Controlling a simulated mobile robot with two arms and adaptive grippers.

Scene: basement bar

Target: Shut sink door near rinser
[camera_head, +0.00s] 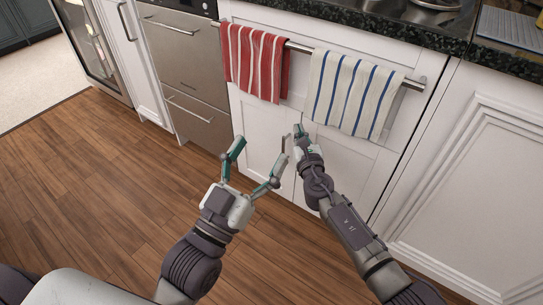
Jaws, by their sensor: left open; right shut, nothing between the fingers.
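Below the sink (437,6) is a white cabinet with a left door (256,128) and a right door (345,170). Both look roughly flush with the cabinet front, though my arms and the towels hide parts of them. I cannot make out a rinser. My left gripper (260,150) is open and empty, in front of the left door. My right gripper (299,130) is shut and empty, close to the cabinet front near where the doors meet. I cannot tell whether it touches a door or a handle.
A metal bar (299,47) crosses the cabinet front, with a red striped towel (254,62) and a white-and-blue striped towel (350,92) hanging from it. Steel drawers (180,62) stand left, a white panelled cabinet (480,170) right. The wooden floor (95,185) is clear at left.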

